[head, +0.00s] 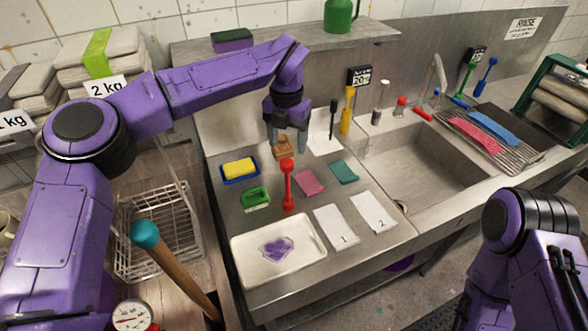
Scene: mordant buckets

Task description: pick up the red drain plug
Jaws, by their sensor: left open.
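A red piece (287,186) with a round knob, a thin stem and a thicker lower end stands on the steel counter; it looks like the red drain plug. My left gripper (287,145) points down behind it in the head view, with its fingers apart. A small brown wooden object (283,152) shows just below the fingertips; I cannot tell whether they touch it. The left gripper is apart from the red plug. My right arm shows at the lower right, with its gripper out of view.
A white tray (303,266) and two numbered cards (336,228) lie nearer. The sink (425,160) is right.

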